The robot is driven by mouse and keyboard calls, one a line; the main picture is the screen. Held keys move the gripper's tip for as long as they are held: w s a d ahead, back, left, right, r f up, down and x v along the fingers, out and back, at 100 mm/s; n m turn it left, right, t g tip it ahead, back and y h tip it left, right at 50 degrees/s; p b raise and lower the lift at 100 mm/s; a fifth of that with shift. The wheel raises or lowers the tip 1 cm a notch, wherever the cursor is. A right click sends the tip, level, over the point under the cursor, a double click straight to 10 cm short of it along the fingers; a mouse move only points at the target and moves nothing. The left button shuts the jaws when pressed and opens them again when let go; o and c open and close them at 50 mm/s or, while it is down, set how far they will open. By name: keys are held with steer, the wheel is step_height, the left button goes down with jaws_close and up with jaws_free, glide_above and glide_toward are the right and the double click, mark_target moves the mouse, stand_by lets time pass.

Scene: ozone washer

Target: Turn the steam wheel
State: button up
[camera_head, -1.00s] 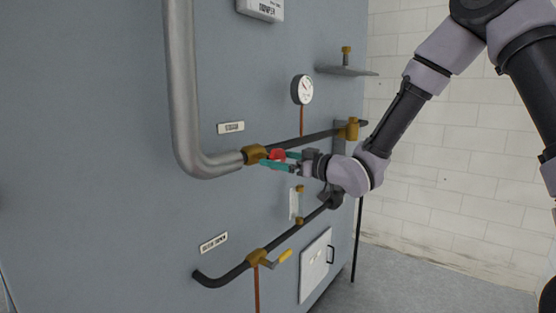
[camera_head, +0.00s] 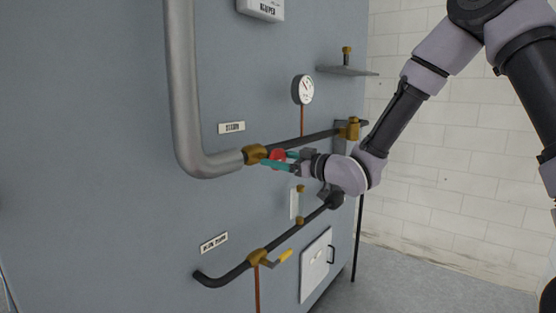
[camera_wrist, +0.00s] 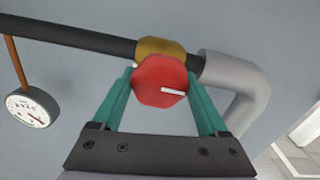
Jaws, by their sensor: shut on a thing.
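The red steam wheel (camera_head: 278,155) sits on a brass valve (camera_head: 255,154) at the lower end of the thick grey pipe, beside a plate that appears to read STEAM (camera_head: 231,128). My gripper (camera_head: 277,160) has its teal fingers on either side of the wheel. In the wrist view the red wheel (camera_wrist: 161,82) lies between the two fingers, and my gripper (camera_wrist: 163,90) is shut on it. A white mark on the wheel's face points right and slightly down. The brass valve body (camera_wrist: 160,47) shows behind it.
A round gauge (camera_head: 302,90) is above the dark pipe, with a small shelf (camera_head: 347,71) to its upper right. Below is a lower pipe with a yellow-handled valve (camera_head: 285,256). A white hatch (camera_head: 316,265) is at lower right. Bare floor lies to the right.

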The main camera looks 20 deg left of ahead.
steer(key=n, duration=0.4)
steer(key=shift+s, duration=0.1)
steer(key=n, duration=0.3)
steer(key=shift+f+n, duration=0.1)
steer(key=shift+n, duration=0.3)
steer(key=n, duration=0.4)
steer(key=shift+f+n, duration=0.1)
steer(key=shift+n, duration=1.7)
steer(key=o, duration=1.3)
steer(key=shift+c, duration=0.2)
